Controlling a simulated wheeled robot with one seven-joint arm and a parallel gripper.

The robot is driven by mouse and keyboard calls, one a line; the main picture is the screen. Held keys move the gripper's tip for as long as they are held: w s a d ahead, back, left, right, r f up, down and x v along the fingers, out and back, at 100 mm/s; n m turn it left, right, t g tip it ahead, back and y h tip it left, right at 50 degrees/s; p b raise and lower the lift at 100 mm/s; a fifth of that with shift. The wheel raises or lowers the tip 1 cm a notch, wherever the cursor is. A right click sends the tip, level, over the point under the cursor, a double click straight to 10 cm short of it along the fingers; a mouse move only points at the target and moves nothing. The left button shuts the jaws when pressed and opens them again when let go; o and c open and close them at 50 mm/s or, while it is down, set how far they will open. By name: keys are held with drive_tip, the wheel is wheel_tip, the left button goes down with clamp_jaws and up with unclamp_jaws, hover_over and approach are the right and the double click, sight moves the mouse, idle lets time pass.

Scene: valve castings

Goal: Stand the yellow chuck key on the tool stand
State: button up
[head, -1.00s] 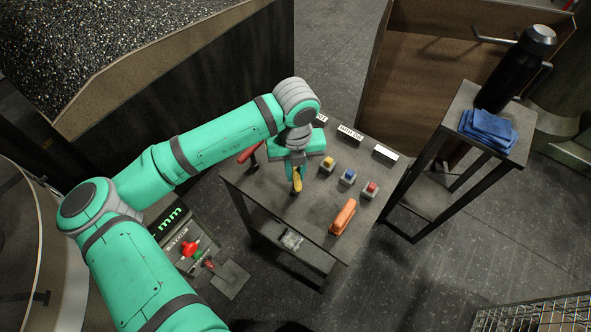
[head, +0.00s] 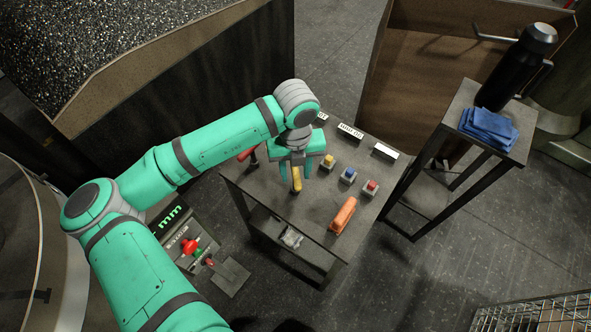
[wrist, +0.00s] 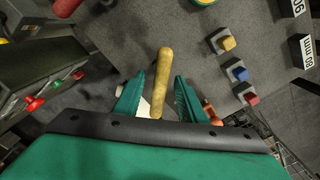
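The yellow chuck key (head: 296,183) is at the near-left part of the dark tabletop (head: 312,212), below my gripper. Its yellow bar (wrist: 161,75) shows in the wrist view between the two green fingers. My gripper (wrist: 160,98) is open, with a visible gap on each side of the key. In the head view my gripper (head: 293,172) straddles the key. The key looks roughly upright, but its lower end is partly hidden and I cannot tell exactly how it rests. I cannot tell a separate tool stand from this table.
Yellow (head: 328,162), blue (head: 348,175) and red (head: 370,187) topped blocks stand right of my gripper. An orange object (head: 343,214) lies nearer the front edge. A red-handled tool (head: 247,153) is at the left edge. A side table (head: 470,150) holds blue cloths and a black bottle.

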drive_tip(key=shift+r, duration=0.15)
wheel_tip(320, 180, up, 11)
drive_tip(key=shift+f, duration=0.2)
drive_tip(key=shift+d, duration=0.1)
idle(0.6)
